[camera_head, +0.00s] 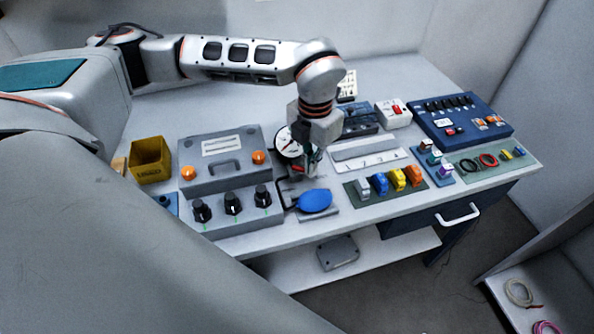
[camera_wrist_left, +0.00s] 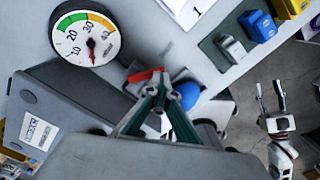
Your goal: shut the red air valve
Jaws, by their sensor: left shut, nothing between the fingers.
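The red valve handle (camera_wrist_left: 145,75) shows in the left wrist view as a short red bar right at my left fingertips. In the head view my gripper and wrist mostly hide it. My left gripper (camera_head: 306,172) is over the valve, just in front of the round pressure gauge (camera_head: 290,142). In the left wrist view its fingers (camera_wrist_left: 160,88) are together, with nothing between them. I cannot tell whether they touch the handle. The gauge (camera_wrist_left: 86,38) shows there with a green and orange scale. My right gripper (camera_wrist_left: 270,98) shows at the right of that view, fingers apart and empty.
A blue bulb (camera_head: 314,201) sits just in front of the valve. A grey case (camera_head: 222,178) and a panel with black knobs (camera_head: 232,222) stand to the left. Coloured blocks (camera_head: 397,179) stand to the right. A yellow bin (camera_head: 150,160) is at the far left.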

